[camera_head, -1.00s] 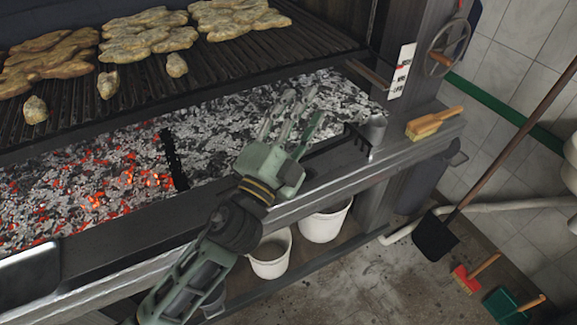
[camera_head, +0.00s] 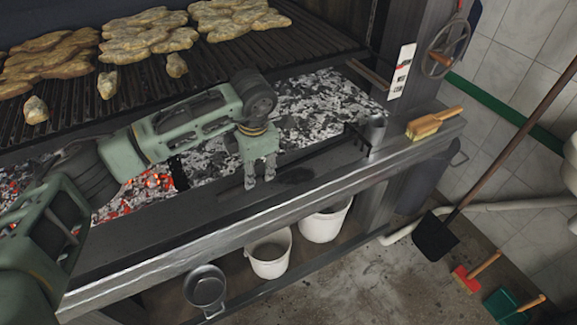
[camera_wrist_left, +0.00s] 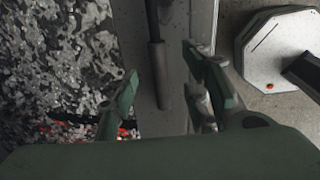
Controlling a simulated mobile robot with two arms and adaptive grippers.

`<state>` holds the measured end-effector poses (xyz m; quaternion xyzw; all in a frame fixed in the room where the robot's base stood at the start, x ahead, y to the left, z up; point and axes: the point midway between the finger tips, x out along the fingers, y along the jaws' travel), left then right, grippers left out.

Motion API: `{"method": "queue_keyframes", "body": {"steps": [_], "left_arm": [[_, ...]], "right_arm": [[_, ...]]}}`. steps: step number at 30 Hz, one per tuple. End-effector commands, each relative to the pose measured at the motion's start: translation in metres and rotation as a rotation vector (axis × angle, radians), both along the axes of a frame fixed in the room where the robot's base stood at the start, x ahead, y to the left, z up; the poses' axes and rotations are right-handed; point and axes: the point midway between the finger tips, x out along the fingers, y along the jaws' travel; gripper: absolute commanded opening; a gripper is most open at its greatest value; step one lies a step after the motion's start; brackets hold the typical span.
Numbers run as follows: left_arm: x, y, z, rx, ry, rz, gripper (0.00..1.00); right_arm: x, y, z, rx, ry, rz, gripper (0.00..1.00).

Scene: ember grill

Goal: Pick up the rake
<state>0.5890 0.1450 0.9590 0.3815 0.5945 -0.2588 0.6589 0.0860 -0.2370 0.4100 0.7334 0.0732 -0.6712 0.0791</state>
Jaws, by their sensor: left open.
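In the wrist view the handle's thicker end, part of the rake (camera_wrist_left: 160,78), shows between my fingers. In the wrist view the left gripper (camera_wrist_left: 160,66) is open, with fingers apart on either side of the handle and nothing held. My right gripper is out of view.
The ember bed (camera_head: 318,103) lies right behind the ledge, with glowing coals at left. White buckets (camera_head: 325,222) sit below. Meat pieces (camera_head: 150,38) lie on the grate.

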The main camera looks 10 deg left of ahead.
Motion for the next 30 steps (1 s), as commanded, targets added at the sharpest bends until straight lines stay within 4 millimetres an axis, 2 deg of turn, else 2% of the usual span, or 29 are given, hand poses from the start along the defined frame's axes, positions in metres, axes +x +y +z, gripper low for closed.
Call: {"method": "queue_keyframes", "body": {"steps": [7, 12, 16, 25, 30], "left_arm": [[0.003, 0.007, -0.025, 0.006, 0.003, 0.002, 0.43], [0.004, 0.016, -0.048, 0.004, 0.007, 0.003, 0.43], [0.008, 0.017, -0.065, 0.002, 0.003, 0.0, 0.43], [0.009, 0.017, -0.072, 0.001, 0.002, -0.001, 0.43], [0.009, 0.017, -0.072, 0.0, 0.001, -0.001, 0.28]], "right_arm": [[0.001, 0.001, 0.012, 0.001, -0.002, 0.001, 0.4], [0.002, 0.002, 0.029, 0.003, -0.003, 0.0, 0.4], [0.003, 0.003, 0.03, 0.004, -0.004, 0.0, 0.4], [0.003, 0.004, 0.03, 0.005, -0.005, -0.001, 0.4], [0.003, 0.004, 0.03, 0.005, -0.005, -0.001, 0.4]]}}
